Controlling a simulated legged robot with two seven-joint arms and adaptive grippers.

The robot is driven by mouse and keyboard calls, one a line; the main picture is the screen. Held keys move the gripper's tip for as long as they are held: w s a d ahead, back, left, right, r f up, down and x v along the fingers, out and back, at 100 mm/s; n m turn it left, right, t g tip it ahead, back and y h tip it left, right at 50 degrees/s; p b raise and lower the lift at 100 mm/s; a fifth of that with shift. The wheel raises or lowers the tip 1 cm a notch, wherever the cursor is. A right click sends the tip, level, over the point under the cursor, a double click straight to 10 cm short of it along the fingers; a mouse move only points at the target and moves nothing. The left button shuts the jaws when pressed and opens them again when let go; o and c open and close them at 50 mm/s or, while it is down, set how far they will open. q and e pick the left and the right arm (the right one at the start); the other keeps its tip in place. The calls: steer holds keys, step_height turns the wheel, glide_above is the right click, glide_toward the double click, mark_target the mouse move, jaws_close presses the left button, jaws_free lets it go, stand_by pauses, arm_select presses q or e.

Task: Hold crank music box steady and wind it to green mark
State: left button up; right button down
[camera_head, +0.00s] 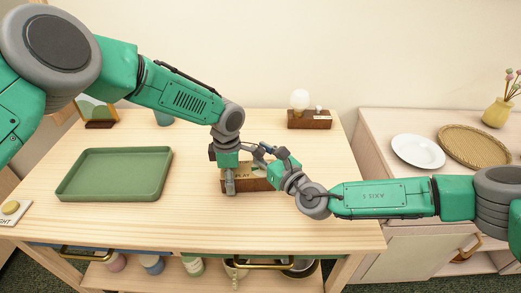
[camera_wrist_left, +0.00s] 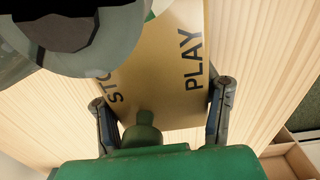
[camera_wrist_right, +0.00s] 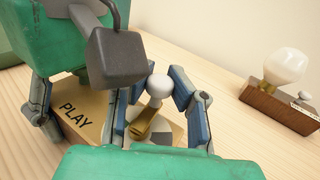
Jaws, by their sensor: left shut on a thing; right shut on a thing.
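The music box (camera_head: 257,184) is a wooden box with a tan top, sitting on the table. Its top (camera_wrist_left: 155,60) shows the words PLAY and STOP, the latter partly covered, in the left wrist view. My left gripper (camera_head: 230,182) points down, shut on the box, with one finger at each side (camera_wrist_left: 163,115). A brass crank (camera_wrist_right: 143,123) with a white knob (camera_wrist_right: 159,86) stands on the box. My right gripper (camera_wrist_right: 158,108) is shut on the crank knob, its fingers on either side; it also shows in the head view (camera_head: 265,152).
A green tray (camera_head: 116,173) lies on the left of the table. A bulb lamp on a wooden base (camera_head: 310,120) stands behind the box to the right. A picture frame (camera_head: 98,112) stands at the back left. A white plate (camera_head: 418,150) is on the side cabinet.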

steer(key=shift+s+a+r+n+g+y, duration=0.1)
steer(key=shift+a+n+g+y, duration=0.15)
steer(key=shift+n+y, duration=0.2)
steer(key=shift+n+g+y, duration=0.45)
steer(key=shift+g+y, duration=0.2)
steer(key=n+g+y, duration=0.1)
steer(key=g, duration=0.1)
steer(key=n+g+y, duration=0.1)
steer(key=n+g, duration=0.1)
steer(key=a+n+g+y, duration=0.1)
steer(key=n+g+y, duration=0.1)
steer(key=shift+s+g, duration=0.25)
steer(key=shift+g, duration=0.05)
steer(key=n+g, duration=0.1)
steer(key=g, duration=0.1)
steer(key=n+g, duration=0.1)
steer(key=g, duration=0.1)
steer(key=n+g+y, duration=0.1)
steer(key=n+g, duration=0.1)
steer(key=shift+s+a, duration=0.3)
steer(key=shift+s, duration=0.1)
steer(key=shift+s+f+n+g, duration=0.1)
steer(key=shift+n+g, duration=0.25)
steer(key=shift+g, duration=0.25)
steer(key=shift+s+f+n+g, duration=0.1)
steer(key=shift+n+g, duration=0.25)
steer(key=shift+g, duration=0.25)
steer(key=shift+d+g, duration=0.15)
steer(key=shift+g, duration=0.15)
